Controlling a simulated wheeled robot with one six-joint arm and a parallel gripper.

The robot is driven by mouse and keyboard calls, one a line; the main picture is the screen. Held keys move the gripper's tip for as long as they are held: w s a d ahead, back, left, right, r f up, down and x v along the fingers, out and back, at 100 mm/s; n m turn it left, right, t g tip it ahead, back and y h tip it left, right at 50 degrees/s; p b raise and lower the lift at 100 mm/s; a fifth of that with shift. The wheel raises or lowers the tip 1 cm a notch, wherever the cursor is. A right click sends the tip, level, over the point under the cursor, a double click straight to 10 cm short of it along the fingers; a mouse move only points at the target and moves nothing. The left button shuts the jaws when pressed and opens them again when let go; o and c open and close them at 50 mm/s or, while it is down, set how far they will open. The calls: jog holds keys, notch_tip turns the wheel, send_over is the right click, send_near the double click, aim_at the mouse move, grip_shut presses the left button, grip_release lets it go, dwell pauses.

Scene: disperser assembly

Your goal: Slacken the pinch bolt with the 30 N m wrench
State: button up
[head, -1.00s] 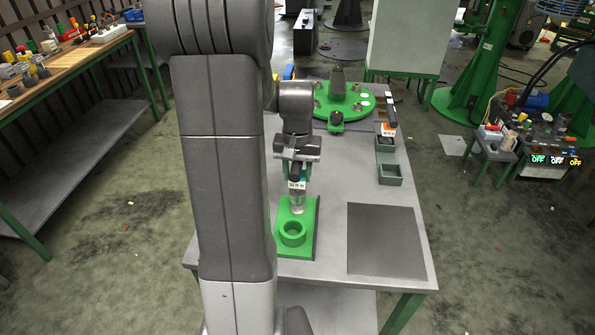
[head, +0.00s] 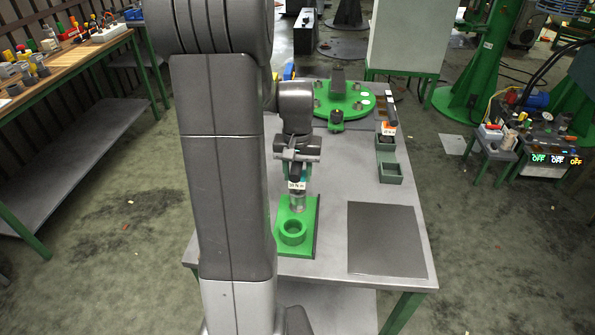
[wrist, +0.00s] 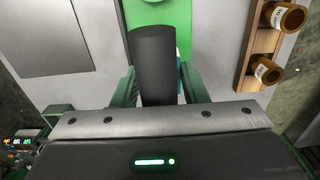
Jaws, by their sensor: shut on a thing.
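My gripper (head: 297,170) is shut on the dark handle of the wrench (wrist: 153,60), which stands up between the two fingers in the wrist view. In the head view the wrench's white label (head: 297,185), reading about 30 N m, shows just below the gripper. A silvery cylindrical part (head: 297,203) sits under the label, over the back of the green fixture (head: 309,240). The fixture has a green ring (head: 292,232) at its front. I cannot make out the pinch bolt, nor whether the wrench touches it.
A dark square mat (head: 387,240) lies right of the fixture. Green-grey bins (head: 391,173) and an orange-labelled tool (head: 389,129) stand along the right edge. A round green plate (head: 344,97) is at the back. Two brown containers (wrist: 268,70) show in the wrist view.

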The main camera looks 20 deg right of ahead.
jog(key=shift+f+b, duration=1)
jog(key=shift+f, duration=0.45)
jog(key=shift+d+n, duration=0.1)
jog(key=shift+n, duration=3.5)
jog(key=shift+d+n, duration=0.1)
jog(key=shift+n, duration=3.5)
jog(key=shift+r, duration=0.1)
